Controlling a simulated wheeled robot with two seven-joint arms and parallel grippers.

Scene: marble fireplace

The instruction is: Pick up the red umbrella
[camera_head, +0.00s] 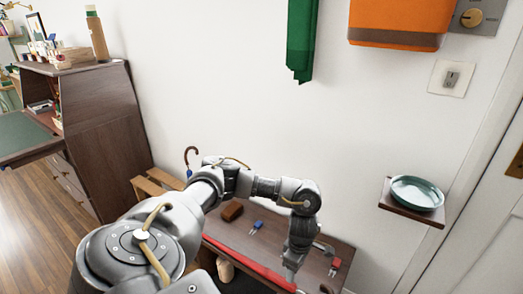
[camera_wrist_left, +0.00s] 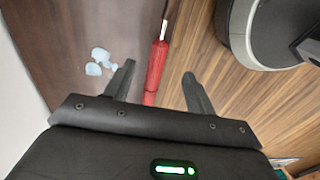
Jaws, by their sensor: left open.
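The red umbrella (camera_head: 250,264) lies folded along the front edge of the dark wooden table (camera_head: 276,243). In the left wrist view the umbrella (camera_wrist_left: 156,66) shows as a narrow red length with a thin dark part above it. My left gripper (camera_head: 291,268) is low over the table's front edge near the umbrella. In the left wrist view the fingers of this gripper (camera_wrist_left: 158,70) are apart, with the umbrella running between them. Whether they touch it I cannot tell. The palm hides the rest of the umbrella. My right gripper is not in view.
A brown wallet-like item (camera_head: 232,211), a blue item (camera_head: 257,225) and a red item (camera_head: 335,266) lie on the table. A curved umbrella handle (camera_head: 191,152) rises by a wooden frame (camera_head: 155,184). A teal dish (camera_head: 417,192) sits on a wall shelf at right.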

